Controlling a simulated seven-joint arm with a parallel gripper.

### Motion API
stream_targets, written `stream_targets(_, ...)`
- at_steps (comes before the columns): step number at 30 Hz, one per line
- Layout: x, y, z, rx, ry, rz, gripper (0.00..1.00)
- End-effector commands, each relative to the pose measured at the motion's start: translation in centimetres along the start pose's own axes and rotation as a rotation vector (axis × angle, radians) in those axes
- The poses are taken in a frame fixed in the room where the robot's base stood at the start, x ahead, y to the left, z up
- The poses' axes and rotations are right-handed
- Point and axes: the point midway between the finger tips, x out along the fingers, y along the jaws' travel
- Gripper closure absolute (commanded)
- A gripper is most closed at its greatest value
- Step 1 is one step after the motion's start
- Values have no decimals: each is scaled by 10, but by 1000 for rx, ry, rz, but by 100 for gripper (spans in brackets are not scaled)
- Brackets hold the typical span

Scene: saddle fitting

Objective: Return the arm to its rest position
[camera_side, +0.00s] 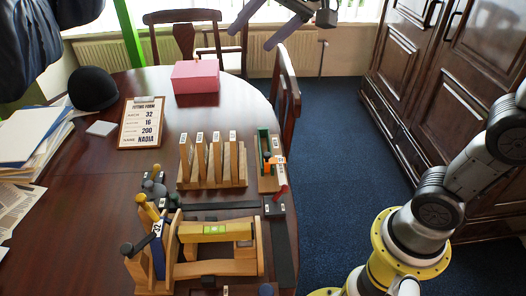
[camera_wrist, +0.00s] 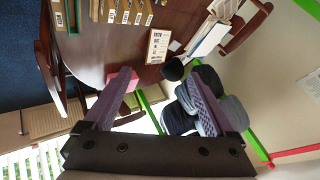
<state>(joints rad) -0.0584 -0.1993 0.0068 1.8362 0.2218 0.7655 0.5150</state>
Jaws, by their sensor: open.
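My gripper (camera_side: 266,26) hangs high at the top of the side view, above the far side of the table and clear of everything on it. Its two purple-grey fingers are spread wide with nothing between them. The wrist view also shows the open, empty fingers (camera_wrist: 158,76). My yellow, white and grey arm links stand at the right of the side view; the part of the arm joining them to the gripper is out of frame.
The table (camera_side: 95,215) holds a wooden saddle-like fixture (camera_side: 215,268), a slotted wooden rack (camera_side: 212,181), a green-sided tray (camera_side: 264,165), a pink box (camera_side: 195,77), a fitting form (camera_side: 141,124) and a black helmet (camera_side: 93,89). Chairs (camera_side: 287,95) stand around it. Blue floor (camera_side: 345,150) lies open.

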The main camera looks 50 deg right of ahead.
Motion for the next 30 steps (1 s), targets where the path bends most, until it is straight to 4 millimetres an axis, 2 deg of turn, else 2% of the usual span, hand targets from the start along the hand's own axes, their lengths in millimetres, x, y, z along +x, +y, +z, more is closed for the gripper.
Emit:
stream_targets(1, -18, 14, 13, -31, 13, 10, 10)
stream_targets(3, -36, 35, 33, -84, 22, 31, 10)
stream_targets(9, -68, 102, 99, -251, 15, 112, 10)
stream_targets(15, -66, 168, 164, -437, -70, 210, 10)
stream_targets(18, -58, 189, 183, -513, -142, 251, 10)
stream_targets(20, -57, 196, 189, -560, -171, 266, 10)
stream_targets(30, -58, 195, 187, -606, -177, 263, 10)
